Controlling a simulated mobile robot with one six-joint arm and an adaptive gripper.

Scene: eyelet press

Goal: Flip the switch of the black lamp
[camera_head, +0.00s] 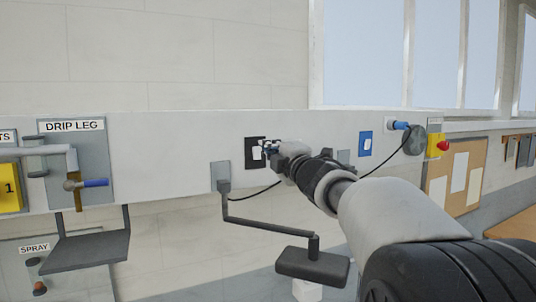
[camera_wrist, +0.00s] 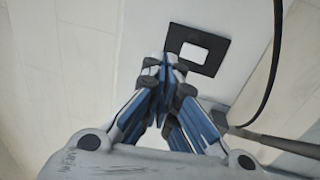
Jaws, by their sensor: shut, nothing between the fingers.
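A black wall plate (camera_head: 249,152) with a white rocker (camera_head: 257,153) is on the pale wall panel. In the wrist view the black plate (camera_wrist: 218,56) shows its white rocker (camera_wrist: 194,53) uncovered. My gripper (camera_head: 268,151) is at the plate's right side in the head view. In the wrist view my gripper (camera_wrist: 164,66) is shut and empty, its tips beside the plate's lower left edge. I cannot tell whether they touch it. A dark box-shaped head (camera_head: 312,267) hangs on a bent arm from a grey plate; I cannot tell whether it is the black lamp.
A blue wall plate (camera_head: 365,144) is to the right, near a blue-tipped fitting (camera_head: 401,126) and a red button on a yellow box (camera_head: 438,145). A black cable (camera_wrist: 271,70) runs right of the black plate. A drip leg board (camera_head: 85,170) and shelf (camera_head: 84,251) are left.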

